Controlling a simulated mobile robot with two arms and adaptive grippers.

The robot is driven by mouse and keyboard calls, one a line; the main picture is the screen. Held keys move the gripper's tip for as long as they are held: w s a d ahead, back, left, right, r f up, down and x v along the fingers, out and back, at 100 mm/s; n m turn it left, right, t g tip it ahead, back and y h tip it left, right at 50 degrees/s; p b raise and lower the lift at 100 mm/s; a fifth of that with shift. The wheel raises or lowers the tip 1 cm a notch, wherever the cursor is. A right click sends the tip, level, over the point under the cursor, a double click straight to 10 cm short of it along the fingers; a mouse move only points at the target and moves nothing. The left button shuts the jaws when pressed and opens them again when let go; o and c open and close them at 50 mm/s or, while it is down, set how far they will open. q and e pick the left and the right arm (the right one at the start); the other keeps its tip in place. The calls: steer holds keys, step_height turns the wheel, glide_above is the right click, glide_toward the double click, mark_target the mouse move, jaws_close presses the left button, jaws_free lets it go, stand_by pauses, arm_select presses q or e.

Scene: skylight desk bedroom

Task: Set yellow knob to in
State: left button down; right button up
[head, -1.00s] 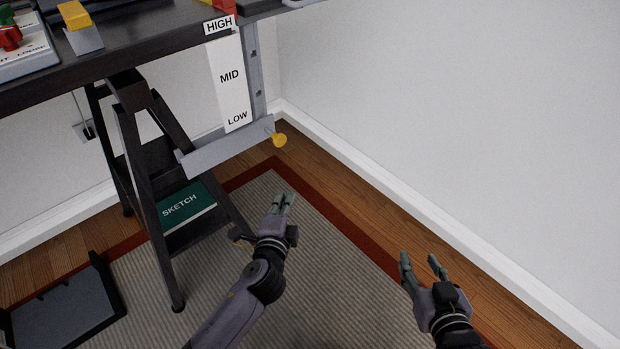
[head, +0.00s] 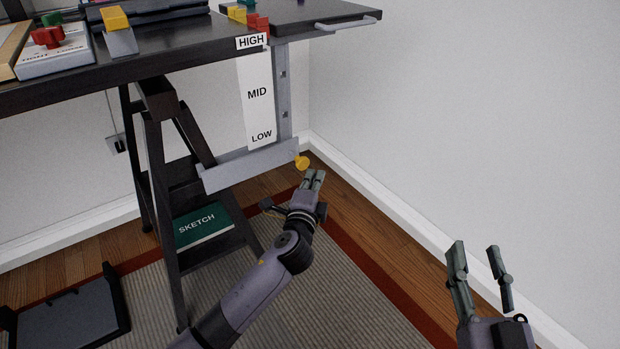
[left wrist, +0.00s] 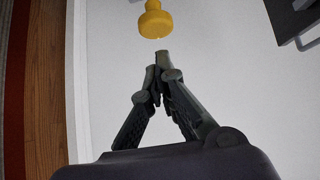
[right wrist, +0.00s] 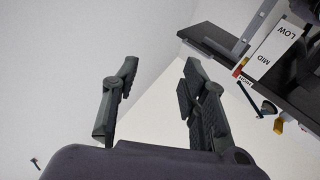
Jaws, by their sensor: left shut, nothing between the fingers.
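The yellow knob (head: 302,162) sticks out at the right end of the grey crossbar, below the LOW mark of the white scale strip (head: 258,97). My left gripper (head: 315,176) is shut and empty, just below and in front of the knob in the head view. In the left wrist view the knob (left wrist: 155,22) is straight beyond the closed fingertips (left wrist: 158,66), with a small gap between. My right gripper (head: 478,262) is open and empty at the lower right, away from the knob; its spread fingers also show in the right wrist view (right wrist: 157,85).
The black desk (head: 190,52) has a yellow block (head: 115,18) and a red knob (head: 47,37) on it. A bare wall (head: 450,110) is to the right.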

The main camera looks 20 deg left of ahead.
mark_target(300, 167)
arm_select(q)
steer(key=shift+w+a, duration=0.65)
steer(key=shift+a, duration=0.15)
arm_select(e)
steer(key=shift+s+a+r+t, duration=0.1)
steer(key=shift+s+r+t, duration=0.15)
steer(key=shift+r+t, duration=0.55)
steer(key=shift+r, duration=0.15)
arm_select(q)
steer(key=w+a, duration=0.2)
steer(key=a, duration=0.1)
steer(key=shift+w+a, duration=0.2)
steer(key=shift+w, duration=0.1)
arm_select(e)
steer(key=shift+w+f+g, duration=0.15)
steer(key=shift+f+g, duration=0.3)
steer(key=shift+g, duration=0.05)
steer(key=shift+d+f, duration=0.1)
steer(key=shift+d, duration=0.1)
